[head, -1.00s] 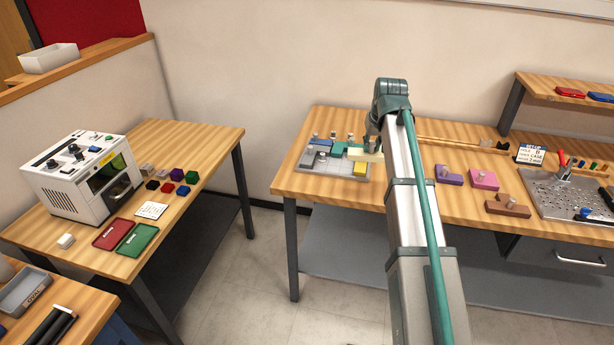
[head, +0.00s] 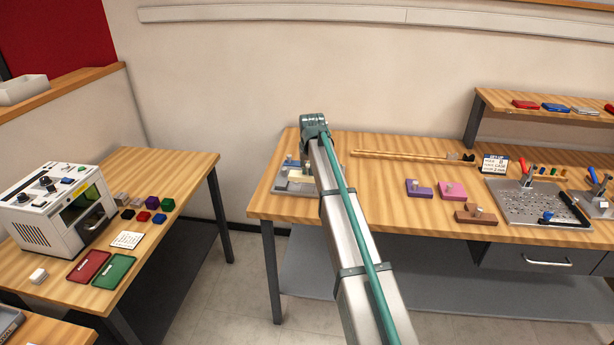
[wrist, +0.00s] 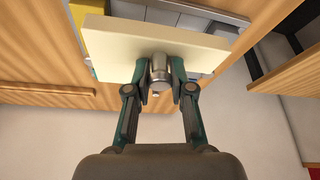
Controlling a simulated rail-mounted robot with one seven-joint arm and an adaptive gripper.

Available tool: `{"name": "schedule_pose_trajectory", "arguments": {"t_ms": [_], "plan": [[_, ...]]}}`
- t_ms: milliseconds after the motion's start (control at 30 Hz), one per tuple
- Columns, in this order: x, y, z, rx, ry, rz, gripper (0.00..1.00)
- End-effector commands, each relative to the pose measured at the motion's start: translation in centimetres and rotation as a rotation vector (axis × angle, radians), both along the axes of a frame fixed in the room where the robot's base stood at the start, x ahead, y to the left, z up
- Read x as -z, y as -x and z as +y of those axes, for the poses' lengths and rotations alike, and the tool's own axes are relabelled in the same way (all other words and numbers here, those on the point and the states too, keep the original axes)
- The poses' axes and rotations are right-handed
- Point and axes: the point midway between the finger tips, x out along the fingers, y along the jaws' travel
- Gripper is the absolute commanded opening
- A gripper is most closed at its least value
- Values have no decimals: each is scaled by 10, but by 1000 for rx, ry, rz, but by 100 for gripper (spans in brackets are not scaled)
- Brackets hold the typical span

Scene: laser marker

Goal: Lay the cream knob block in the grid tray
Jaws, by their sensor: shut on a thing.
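The cream knob block (wrist: 150,50) is a flat slab with a metal knob, large in the wrist view. My gripper (wrist: 160,78) is shut on that knob, with one finger on each side. In the head view a cream piece (head: 298,177), which looks like the block, shows beside my arm above the tray. The grid tray (head: 272,187) lies at the left end of the far bench, with its right part hidden behind my arm. It holds several blocks, including a grey and a blue one. I cannot tell whether the cream block touches the tray.
Purple (head: 419,188), pink (head: 452,191) and brown (head: 476,213) knob blocks stand on the bench to the right. A perforated metal plate (head: 530,205) lies beyond them. A wooden strip (head: 400,155) runs along the back. The bench between arm and purple block is clear.

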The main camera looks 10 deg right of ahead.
Motion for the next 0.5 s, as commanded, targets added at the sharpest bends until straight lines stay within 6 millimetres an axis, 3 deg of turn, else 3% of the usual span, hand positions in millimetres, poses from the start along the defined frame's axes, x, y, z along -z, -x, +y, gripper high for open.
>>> {"name": "schedule_pose_trajectory", "arguments": {"t_ms": [133, 500], "plan": [[18, -17, 0, 0, 0, 1, 0], [42, -32, 0, 0, 0, 0, 0]]}}
